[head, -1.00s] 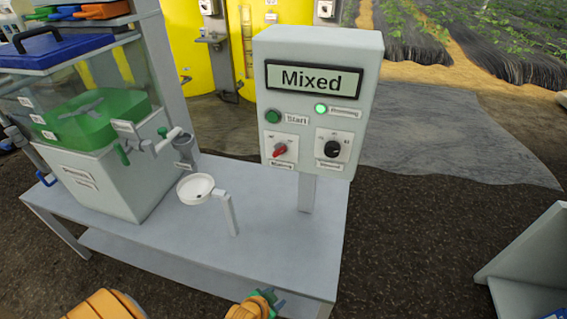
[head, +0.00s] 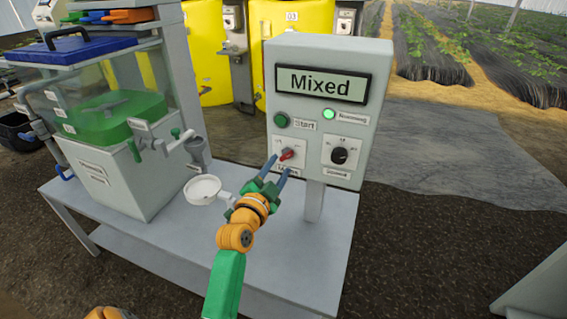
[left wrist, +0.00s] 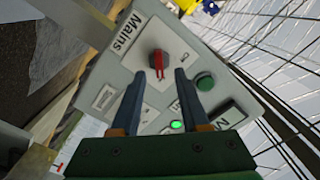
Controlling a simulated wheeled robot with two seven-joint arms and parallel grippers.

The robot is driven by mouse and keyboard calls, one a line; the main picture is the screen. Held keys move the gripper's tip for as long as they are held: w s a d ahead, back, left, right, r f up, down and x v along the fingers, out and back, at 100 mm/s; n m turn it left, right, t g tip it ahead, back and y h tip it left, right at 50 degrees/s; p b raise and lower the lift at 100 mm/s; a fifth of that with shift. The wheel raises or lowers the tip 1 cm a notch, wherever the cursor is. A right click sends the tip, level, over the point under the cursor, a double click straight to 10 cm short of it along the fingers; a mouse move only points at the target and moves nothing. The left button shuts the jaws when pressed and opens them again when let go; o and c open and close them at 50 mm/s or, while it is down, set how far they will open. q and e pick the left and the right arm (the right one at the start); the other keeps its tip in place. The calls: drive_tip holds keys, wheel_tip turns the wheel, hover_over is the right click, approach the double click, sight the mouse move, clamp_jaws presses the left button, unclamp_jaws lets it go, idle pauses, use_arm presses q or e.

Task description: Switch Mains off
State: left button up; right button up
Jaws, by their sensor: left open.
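The red Mains switch (head: 287,154) is a rotary knob on a white plate at the lower left of the grey control box (head: 376,100). In the left wrist view the red knob (left wrist: 158,62) is just beyond the fingertips, with the labels "Mains" and "ON" near it. My left gripper (head: 278,167) is open, its two blue-grey fingers pointing at the switch. In the left wrist view the fingers (left wrist: 160,76) lie to either side of the knob's line; I cannot tell whether they touch it. My right gripper is not in view.
The box also carries a display (head: 320,83) reading "Mixed", a green Start button (head: 281,121), a lit green lamp (head: 328,114) and a black selector (head: 339,155). A tank (head: 110,185) is further left.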

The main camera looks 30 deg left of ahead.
sight(285, 158)
use_arm(q)
drive_tip(key=x, duration=0.3)
drive_tip(key=shift+w+a+f, duration=0.1)
drive_tip(key=shift+w, duration=0.3)
drive_tip(key=shift+s, duration=0.1)
drive_tip(key=shift+c, duration=0.6)
clamp_jaws()
